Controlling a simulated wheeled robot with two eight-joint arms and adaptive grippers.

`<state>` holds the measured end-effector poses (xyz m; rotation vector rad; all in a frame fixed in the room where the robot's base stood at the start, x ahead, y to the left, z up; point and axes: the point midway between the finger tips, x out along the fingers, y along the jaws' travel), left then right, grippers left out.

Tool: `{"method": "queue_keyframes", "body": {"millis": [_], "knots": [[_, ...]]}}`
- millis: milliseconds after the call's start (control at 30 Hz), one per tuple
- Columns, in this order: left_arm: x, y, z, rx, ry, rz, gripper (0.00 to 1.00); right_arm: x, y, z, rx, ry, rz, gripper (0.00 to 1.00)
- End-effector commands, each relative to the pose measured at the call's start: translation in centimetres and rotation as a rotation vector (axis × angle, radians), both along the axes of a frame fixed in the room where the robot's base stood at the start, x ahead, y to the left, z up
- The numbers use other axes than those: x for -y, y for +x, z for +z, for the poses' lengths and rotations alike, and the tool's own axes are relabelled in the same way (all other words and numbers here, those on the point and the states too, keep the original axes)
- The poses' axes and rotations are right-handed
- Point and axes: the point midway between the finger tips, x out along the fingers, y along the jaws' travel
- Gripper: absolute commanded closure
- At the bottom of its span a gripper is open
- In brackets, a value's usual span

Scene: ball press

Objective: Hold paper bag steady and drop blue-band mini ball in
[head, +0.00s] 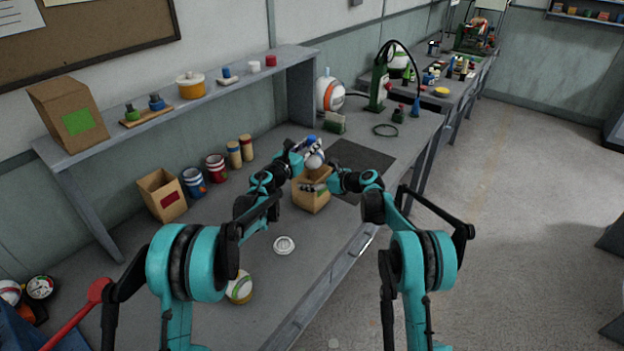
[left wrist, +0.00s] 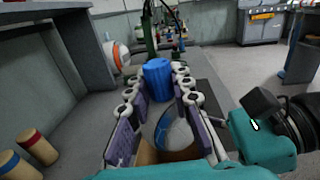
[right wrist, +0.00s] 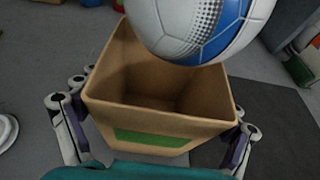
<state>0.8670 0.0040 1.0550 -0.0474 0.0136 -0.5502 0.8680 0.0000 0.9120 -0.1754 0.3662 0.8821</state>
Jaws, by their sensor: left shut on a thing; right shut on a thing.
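The open brown paper bag (head: 312,203) stands upright on the bench; its inside looks empty in the right wrist view (right wrist: 160,90), and a green label shows on its side. My right gripper (head: 318,187) is shut on the bag, its fingers (right wrist: 153,138) on two opposite sides. My left gripper (head: 306,152) is shut on the white and blue mini ball (head: 315,161), which also shows between the fingers in the left wrist view (left wrist: 175,135). The ball (right wrist: 200,25) is above the far side of the bag's mouth. The bag is mostly hidden in the left wrist view.
A blue cylinder (left wrist: 158,80) stands beyond the left fingers. A second bag with a red label (head: 163,196) and several cans stand to the left. A white disc (head: 284,245) and a striped ball (head: 239,288) lie nearer. A dark mat (head: 362,158) lies right of the bag.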

Motion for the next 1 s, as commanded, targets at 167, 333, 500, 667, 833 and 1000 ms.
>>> {"method": "queue_keyframes", "body": {"millis": [167,333,500,667,833,1000], "knots": [[0.0,0.0,-1.3,0.000,0.000,0.000,1.00,0.0,0.0,0.0,0.000,-0.001,0.000,0.38],[0.0,0.0,-2.4,0.000,0.000,0.000,1.00,0.0,0.0,0.0,0.000,-0.001,0.000,0.38],[0.0,0.0,-2.9,0.000,0.000,0.000,1.00,0.0,0.0,0.0,0.000,-0.001,0.000,0.38],[0.0,0.0,-2.9,0.000,0.000,0.000,1.00,0.0,0.0,0.0,0.000,-0.001,0.000,0.38],[0.0,0.0,-2.9,0.000,0.000,0.000,0.55,0.0,0.0,0.0,0.000,-0.001,0.000,0.38],[0.0,0.0,-2.9,0.000,0.000,0.000,0.55,0.0,0.0,0.0,-0.001,-0.001,0.000,0.38]]}}
